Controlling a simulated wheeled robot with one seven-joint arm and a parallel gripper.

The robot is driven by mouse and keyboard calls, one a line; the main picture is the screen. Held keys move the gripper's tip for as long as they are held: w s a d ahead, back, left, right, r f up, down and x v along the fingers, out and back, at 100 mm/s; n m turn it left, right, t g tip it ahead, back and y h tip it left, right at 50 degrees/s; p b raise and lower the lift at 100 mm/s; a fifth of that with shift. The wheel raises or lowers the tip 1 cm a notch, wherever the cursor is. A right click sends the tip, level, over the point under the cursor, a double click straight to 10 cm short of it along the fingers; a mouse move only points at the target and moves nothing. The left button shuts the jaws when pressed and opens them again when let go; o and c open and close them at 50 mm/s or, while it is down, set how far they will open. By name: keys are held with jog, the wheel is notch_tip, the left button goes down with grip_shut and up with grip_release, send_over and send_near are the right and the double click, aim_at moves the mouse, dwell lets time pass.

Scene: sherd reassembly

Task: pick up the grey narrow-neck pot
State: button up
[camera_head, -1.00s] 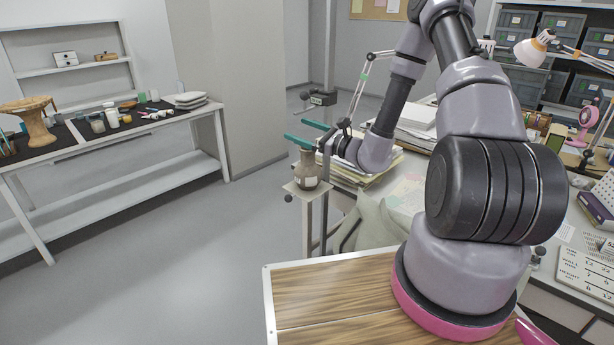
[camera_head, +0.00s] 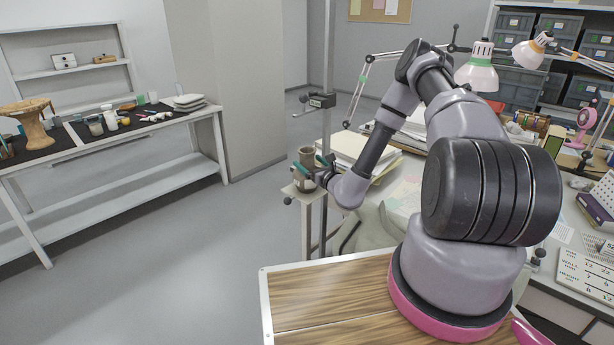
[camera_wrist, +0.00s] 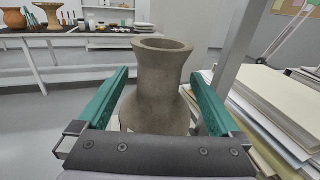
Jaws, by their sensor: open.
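The grey narrow-neck pot (camera_head: 306,160) stands upright on a small pale stand (camera_head: 294,190) beside the desk. In the wrist view the pot (camera_wrist: 161,90) fills the middle, with its flared rim and neck above the jaws. My gripper (camera_head: 313,166) is open at the pot. In the wrist view the teal fingers of my gripper (camera_wrist: 160,84) lie on either side of the pot's body, with a visible gap on each side. The pot's lower part is hidden behind the gripper's palm in the wrist view.
Stacked papers (camera_wrist: 275,100) lie close on the right of the gripper. A vertical metal post (camera_head: 327,120) rises right beside the stand. A long table (camera_head: 125,130) with pots and jars stands at the left. The floor between is clear.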

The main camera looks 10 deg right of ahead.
jog(key=x, duration=0.4)
jog(key=shift+w+a+f, duration=0.1)
jog(key=shift+w+a, duration=0.05)
jog(key=shift+w, duration=0.2)
grip_shut()
